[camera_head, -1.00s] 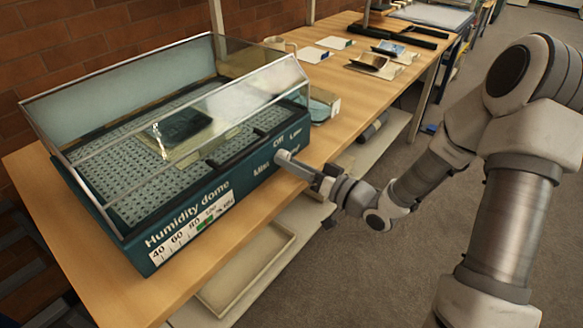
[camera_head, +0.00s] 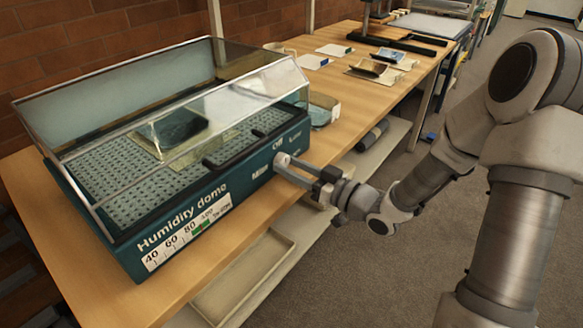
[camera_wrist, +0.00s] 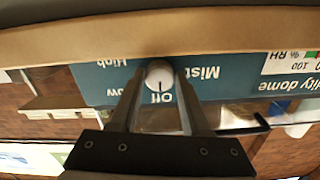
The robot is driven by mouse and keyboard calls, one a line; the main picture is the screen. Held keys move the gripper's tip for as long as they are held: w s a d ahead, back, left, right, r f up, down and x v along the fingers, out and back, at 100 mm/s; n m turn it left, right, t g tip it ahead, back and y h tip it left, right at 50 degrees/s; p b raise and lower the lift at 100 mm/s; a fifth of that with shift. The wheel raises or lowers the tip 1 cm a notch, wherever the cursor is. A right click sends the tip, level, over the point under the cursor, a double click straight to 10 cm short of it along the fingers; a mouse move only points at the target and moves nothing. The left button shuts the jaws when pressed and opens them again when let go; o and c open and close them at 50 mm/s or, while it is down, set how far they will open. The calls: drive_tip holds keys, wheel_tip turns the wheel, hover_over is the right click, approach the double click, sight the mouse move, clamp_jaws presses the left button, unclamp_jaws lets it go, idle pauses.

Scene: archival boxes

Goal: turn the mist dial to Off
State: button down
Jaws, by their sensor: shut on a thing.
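The humidity dome (camera_head: 190,215) is a teal box with a clear cover on the wooden table. Its white round mist dial (camera_head: 281,160) is on the front panel, near the words Mist, Off and Low. In the wrist view, which is upside down, the dial (camera_wrist: 158,74) sits between the two fingertips of my gripper (camera_wrist: 158,80). A dark line on the dial's face appears to point at the word Off. My gripper (camera_head: 287,168) is shut on the dial from the front; its fingers partly hide the panel in the head view.
A dark book-like item (camera_head: 182,126) lies inside the dome. Papers and small items (camera_head: 375,67) lie farther back on the table (camera_head: 350,85). A shallow tray (camera_head: 245,280) is on the shelf below. The floor to the right is open.

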drive_tip(key=shift+c, duration=1.8)
unclamp_jaws()
drive_tip(key=p+v, duration=0.3)
drive_tip(key=v, duration=1.4)
drive_tip(key=shift+d, duration=0.2)
drive_tip(key=shift+s, duration=0.1)
